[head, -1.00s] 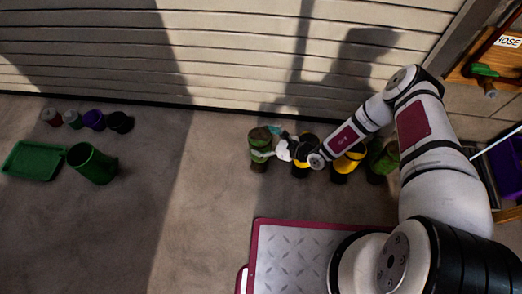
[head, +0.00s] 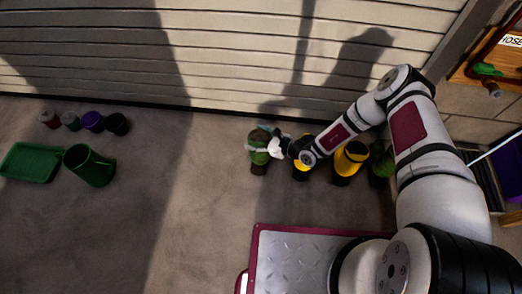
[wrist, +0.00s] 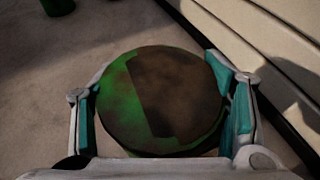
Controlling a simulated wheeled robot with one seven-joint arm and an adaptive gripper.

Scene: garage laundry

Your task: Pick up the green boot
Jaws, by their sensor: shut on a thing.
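The green boot (head: 258,157), green with dark brown parts, stands upright on the floor at the left end of a row of boots in the head view. My gripper (head: 268,141) reaches it from the right, with its teal fingers around the upper part. In the wrist view the boot's round green and brown top (wrist: 165,100) fills the space between the two fingers of my gripper (wrist: 160,92). The gripper is shut on it. The boot's lower part is hidden in the wrist view.
Yellow and black boots (head: 349,160) and another green boot (head: 382,163) stand to the right, under my arm. A green bucket (head: 90,166), a green tray (head: 32,162) and several small pots (head: 93,122) are at the left. A slatted door (head: 220,60) runs behind. Floor between is clear.

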